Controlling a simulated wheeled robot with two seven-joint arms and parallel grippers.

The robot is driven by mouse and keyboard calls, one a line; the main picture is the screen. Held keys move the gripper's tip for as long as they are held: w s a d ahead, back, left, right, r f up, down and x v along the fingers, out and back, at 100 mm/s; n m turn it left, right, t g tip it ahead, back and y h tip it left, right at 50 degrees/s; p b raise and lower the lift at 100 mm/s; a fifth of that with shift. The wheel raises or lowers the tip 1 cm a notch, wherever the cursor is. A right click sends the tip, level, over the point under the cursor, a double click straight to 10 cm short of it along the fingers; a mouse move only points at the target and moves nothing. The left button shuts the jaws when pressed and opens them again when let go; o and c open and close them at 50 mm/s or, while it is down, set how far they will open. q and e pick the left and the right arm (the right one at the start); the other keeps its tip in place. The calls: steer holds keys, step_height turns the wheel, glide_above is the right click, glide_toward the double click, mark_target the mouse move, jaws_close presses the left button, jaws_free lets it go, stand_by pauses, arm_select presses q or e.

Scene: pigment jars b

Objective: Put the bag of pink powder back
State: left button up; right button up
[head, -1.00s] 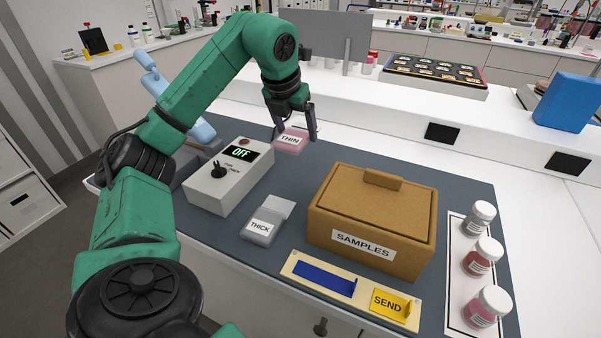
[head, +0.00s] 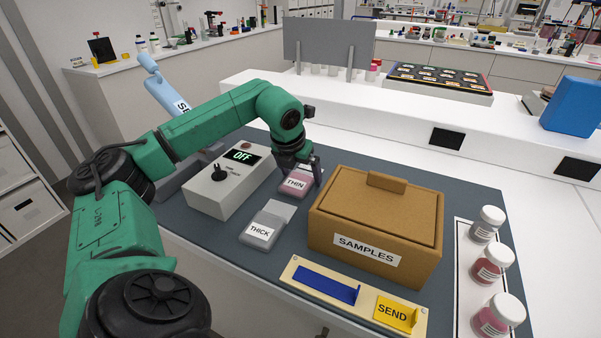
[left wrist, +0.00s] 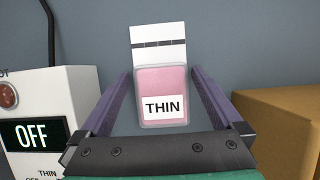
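The bag of pink powder (head: 297,184), labelled THIN, is low over the dark mat (head: 232,237), between the grey device and the SAMPLES box; I cannot tell whether it touches the mat. In the left wrist view the bag (left wrist: 163,83) lies face-on with its white header pointing away. A grey bag (head: 260,231) labelled THICK lies on the mat nearer me. My right gripper is out of view.
The device (head: 228,180) reads OFF. The brown SAMPLES box (head: 375,226) is closed by its lid. In front lies a cream panel (head: 343,307) with a blue strip and a yellow SEND piece (head: 396,313). Three jars (head: 491,264) stand on the right. A raised white ledge runs behind.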

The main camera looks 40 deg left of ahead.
arm_select(q)
steer(key=shift+r, duration=0.2)
steer(key=v, duration=1.2)
steer(key=shift+p, duration=0.4)
steer(key=shift+d+r, duration=0.1)
